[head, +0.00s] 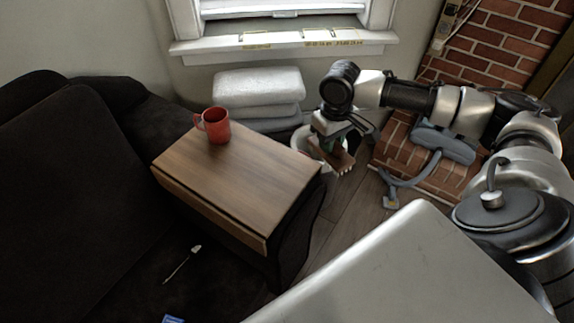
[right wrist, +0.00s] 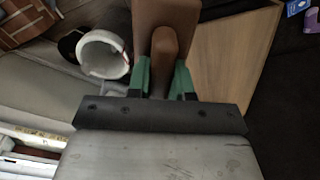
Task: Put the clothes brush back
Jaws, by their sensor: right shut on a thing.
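The clothes brush (head: 343,161) is brown with pale bristles along its lower edge. My right gripper (head: 328,144) is shut on its handle and holds it in the air, just off the right end of the wooden table. In the right wrist view the brush (right wrist: 165,22) sticks out between the green fingers (right wrist: 162,82), and its handle lies between them. A white round container (head: 301,138) stands behind the gripper in the head view, partly hidden by it. Its open rim (right wrist: 103,54) shows left of the brush in the right wrist view. My left gripper is not in view.
A red mug (head: 214,125) stands on the wooden table top (head: 240,180). Folded white cushions (head: 258,90) are stacked below the window sill (head: 285,46). A brick hearth (head: 400,150) with a grey-blue hose-like tool (head: 443,142) is at right. A dark sofa (head: 70,190) fills the left.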

